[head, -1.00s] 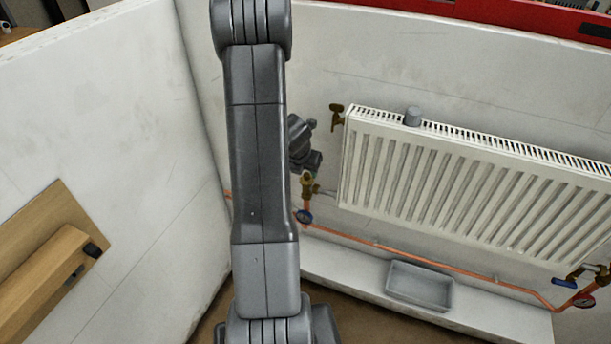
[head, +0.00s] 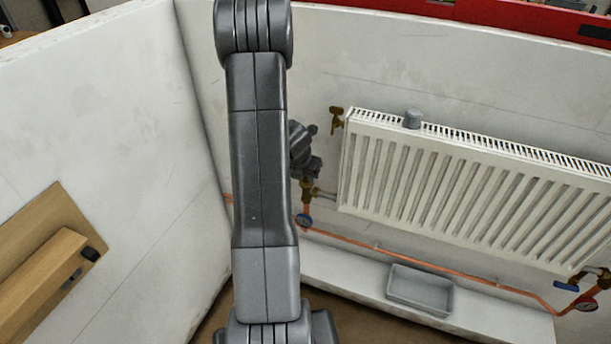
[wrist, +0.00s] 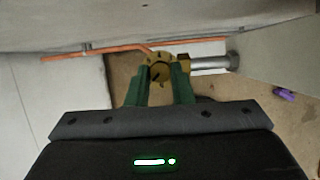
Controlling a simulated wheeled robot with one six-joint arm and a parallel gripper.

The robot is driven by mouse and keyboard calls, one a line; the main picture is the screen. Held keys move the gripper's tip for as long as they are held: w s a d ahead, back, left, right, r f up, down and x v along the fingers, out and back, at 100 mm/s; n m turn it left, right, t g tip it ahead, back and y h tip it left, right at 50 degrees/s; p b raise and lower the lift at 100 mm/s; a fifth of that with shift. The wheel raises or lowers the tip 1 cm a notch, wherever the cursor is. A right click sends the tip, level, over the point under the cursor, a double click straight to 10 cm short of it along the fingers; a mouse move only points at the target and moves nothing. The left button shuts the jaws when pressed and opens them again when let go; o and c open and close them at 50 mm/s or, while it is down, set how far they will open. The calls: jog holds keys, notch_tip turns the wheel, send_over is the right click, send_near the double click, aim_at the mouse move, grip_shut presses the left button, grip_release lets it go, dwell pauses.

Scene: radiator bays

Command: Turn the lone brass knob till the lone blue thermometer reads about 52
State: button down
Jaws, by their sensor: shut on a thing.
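The brass knob (wrist: 159,72) is between the two green fingers of my gripper (wrist: 159,78) in the wrist view. The fingers are shut on it. A dark line marks its round face. In the head view my gripper (head: 303,150) is partly hidden behind my arm, just above the brass valve (head: 307,190) at the radiator's left end. A blue round thermometer (head: 303,220) hangs on the copper pipe just below that valve. Its reading is too small to tell. Another small dial (head: 586,304) shows at the far right; its reading is also unclear.
A white radiator (head: 450,185) hangs on the wall, with a grey cap on top. A blue-handled valve (head: 565,284) is at its lower right. A grey tray (head: 420,290) sits on the ledge beneath. A wooden block (head: 40,270) is on the left wall.

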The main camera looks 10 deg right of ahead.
jog(key=m+b, duration=0.1)
jog(key=m+g+h, duration=0.1)
jog(key=m, duration=0.1)
jog(key=shift+w+a+f+b, duration=0.1)
jog(key=shift+w+a+b, duration=0.05)
jog(key=shift+b, duration=0.2)
jog(key=m+g, duration=0.1)
jog(key=m, duration=0.4)
jog(key=shift+w+m+g+h, duration=0.2)
jog(key=shift+m+g+h, duration=0.1)
jog(key=shift+g+h, duration=0.1)
jog(key=m+g, duration=0.1)
jog(key=m, duration=0.3)
jog(key=shift+w+m+g, duration=0.15)
jog(key=shift+m+g, duration=0.15)
jog(key=shift+g, duration=0.1)
jog(key=m, duration=0.2)
jog(key=m+g, duration=0.1)
jog(key=m, duration=0.1)
jog(key=shift+w+g+y, duration=0.1)
jog(key=shift+g+y, duration=0.2)
jog(key=shift+m, duration=0.3)
jog(key=c, duration=1.3)
grip_release()
